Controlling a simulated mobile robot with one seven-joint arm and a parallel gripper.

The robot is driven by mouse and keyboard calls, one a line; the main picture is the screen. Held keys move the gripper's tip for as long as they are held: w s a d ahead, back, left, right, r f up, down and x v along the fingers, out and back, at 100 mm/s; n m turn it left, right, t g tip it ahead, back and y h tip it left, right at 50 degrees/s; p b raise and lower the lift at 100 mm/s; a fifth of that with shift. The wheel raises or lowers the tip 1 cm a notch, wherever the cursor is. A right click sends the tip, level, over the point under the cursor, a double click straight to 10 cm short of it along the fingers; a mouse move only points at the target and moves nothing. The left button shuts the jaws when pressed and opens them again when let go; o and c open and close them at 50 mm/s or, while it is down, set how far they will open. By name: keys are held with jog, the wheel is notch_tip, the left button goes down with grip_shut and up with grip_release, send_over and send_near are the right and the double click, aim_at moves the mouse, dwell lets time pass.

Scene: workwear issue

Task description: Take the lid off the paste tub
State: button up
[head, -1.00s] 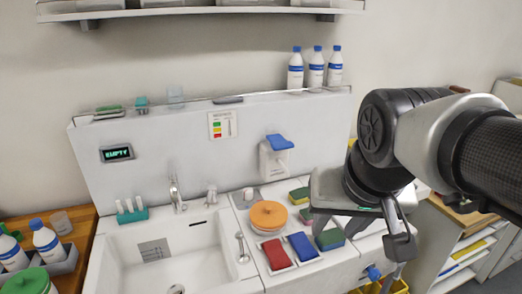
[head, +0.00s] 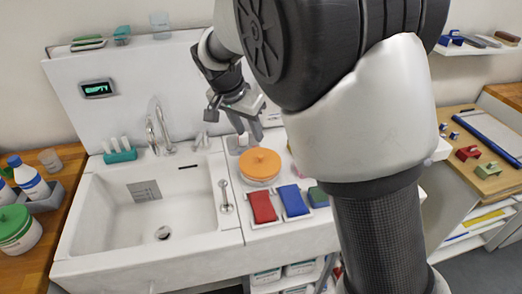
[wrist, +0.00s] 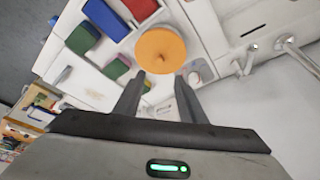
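A round tub with an orange lid (head: 260,164) stands on the white counter right of the sink. The lid is on it, and a small knob shows at its centre. The wrist view also shows the orange lid (wrist: 160,50), just beyond the fingertips. My gripper (head: 250,132) is above the counter, behind the tub in the head view. In the wrist view my gripper (wrist: 158,88) has its two fingers spread apart, with nothing between them. A second tub with a green lid (head: 14,222) stands on the wooden surface at the far left.
Red (head: 262,206) and blue (head: 292,200) pads lie in front of the orange-lidded tub. A green sponge (head: 318,196) is to their right, partly hidden by my arm. The sink (head: 150,208) and tap (head: 158,130) are left of the tub.

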aim_at(260, 155)
jog(key=p+x, duration=0.1)
jog(key=x, duration=1.2)
grip_shut()
